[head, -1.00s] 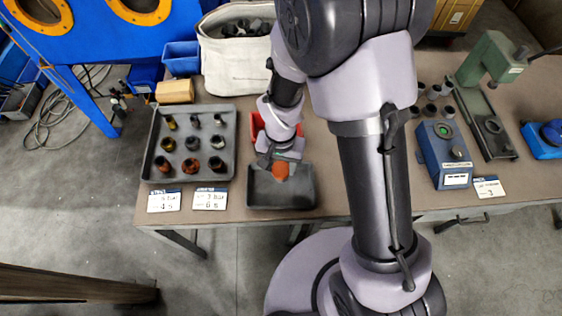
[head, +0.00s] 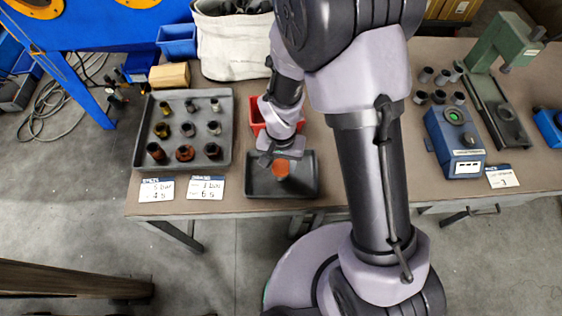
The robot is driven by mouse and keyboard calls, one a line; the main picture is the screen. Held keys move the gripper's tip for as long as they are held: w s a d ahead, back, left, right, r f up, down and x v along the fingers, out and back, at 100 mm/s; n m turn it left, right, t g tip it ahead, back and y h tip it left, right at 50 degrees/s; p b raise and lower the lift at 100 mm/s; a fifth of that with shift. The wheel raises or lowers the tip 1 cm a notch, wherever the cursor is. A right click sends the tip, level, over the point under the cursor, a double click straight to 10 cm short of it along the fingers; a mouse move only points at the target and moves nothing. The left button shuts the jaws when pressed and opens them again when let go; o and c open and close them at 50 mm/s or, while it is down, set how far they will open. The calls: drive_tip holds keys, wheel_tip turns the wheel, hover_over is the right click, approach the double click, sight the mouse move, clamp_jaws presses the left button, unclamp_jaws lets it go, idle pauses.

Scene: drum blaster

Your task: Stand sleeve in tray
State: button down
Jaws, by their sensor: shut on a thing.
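My gripper (head: 280,156) is over the small dark tray (head: 256,188) at the front edge of the bench, in the head view. It is shut on an orange-brown sleeve (head: 281,169), whose round orange end shows below the fingers. The sleeve is inside the tray's outline. I cannot tell whether it touches the tray floor, and the wrist hides part of it. A larger grey tray (head: 171,172) to the left holds several upright sleeves, in rows.
A red bin (head: 257,115) stands just behind the small tray, partly hidden by my arm. Label cards (head: 206,187) lie in front of the larger tray. A wooden block (head: 169,76), blue bin (head: 177,41) and canvas bag (head: 231,45) stand behind. Blue device (head: 454,140) at right.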

drive_tip(key=shift+f+b, duration=0.5)
drive_tip(key=shift+f, duration=0.05)
drive_tip(key=c, duration=0.6)
unclamp_jaws()
drive_tip(key=shift+c, duration=0.2)
drive_tip(key=shift+r, duration=0.1)
wheel_tip(320, 180, up, 18)
drive_tip(key=p, duration=0.6)
drive_tip(key=shift+f+p, duration=0.25)
drive_tip(key=shift+p, duration=0.05)
drive_tip(key=s+d+r+m+t+y+b, duration=0.1)
drive_tip(key=s+d+r+t+b, duration=0.4)
drive_tip(key=s+r, duration=0.6)
wheel_tip(320, 180, up, 3)
drive_tip(key=shift+s+d+f+t+y, duration=0.15)
drive_tip(key=shift+d+t+y, duration=0.3)
drive_tip(key=shift+d, duration=0.45)
